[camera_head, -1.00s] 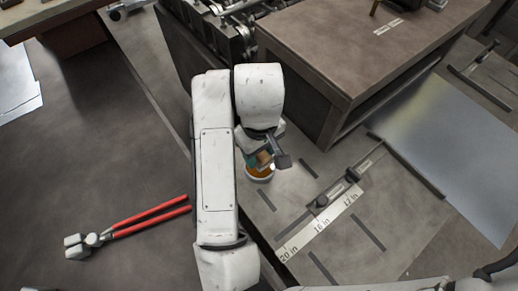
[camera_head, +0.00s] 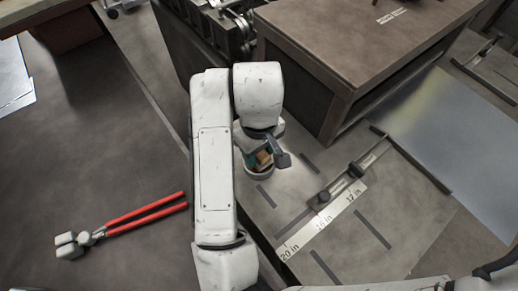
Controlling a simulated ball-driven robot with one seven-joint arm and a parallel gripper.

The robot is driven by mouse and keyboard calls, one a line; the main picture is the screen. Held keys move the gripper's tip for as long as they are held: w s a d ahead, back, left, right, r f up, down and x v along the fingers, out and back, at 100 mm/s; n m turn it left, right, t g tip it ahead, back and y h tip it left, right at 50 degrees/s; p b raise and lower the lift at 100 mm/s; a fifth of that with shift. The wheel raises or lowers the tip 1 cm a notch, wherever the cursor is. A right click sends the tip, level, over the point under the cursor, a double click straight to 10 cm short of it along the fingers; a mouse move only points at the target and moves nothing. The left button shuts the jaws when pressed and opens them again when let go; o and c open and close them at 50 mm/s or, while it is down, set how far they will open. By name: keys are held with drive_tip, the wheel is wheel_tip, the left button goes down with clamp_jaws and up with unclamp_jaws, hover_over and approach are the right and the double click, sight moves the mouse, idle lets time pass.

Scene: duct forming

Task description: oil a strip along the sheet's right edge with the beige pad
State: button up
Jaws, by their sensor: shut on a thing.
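The beige pad (camera_head: 264,158) is a small tan block held in my gripper (camera_head: 268,160), which is shut on it. The gripper is below my white wrist, just above a small round dish (camera_head: 259,172) with an orange-brown inside. I cannot tell whether the pad touches the dish's contents. The grey metal sheet (camera_head: 450,140) lies flat at the right, its right edge running toward the picture's right side. My gripper is well to the left of the sheet. My arm hides part of the bench around the dish.
A dark bar (camera_head: 410,162) lies along the sheet's left edge. A slide gauge (camera_head: 345,185) and a ruler strip marked in inches (camera_head: 325,222) lie between the dish and the sheet. Red-handled pliers (camera_head: 130,222) lie at the left. A brown-topped box (camera_head: 350,50) stands behind.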

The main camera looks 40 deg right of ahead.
drive_tip(key=shift+f+b, duration=0.3)
drive_tip(key=shift+f, duration=0.3)
idle(1.5)
drive_tip(key=shift+r, duration=0.1)
wheel_tip(320, 180, up, 7)
drive_tip(key=p, duration=0.7)
drive_tip(key=shift+p, duration=0.3)
idle(0.6)
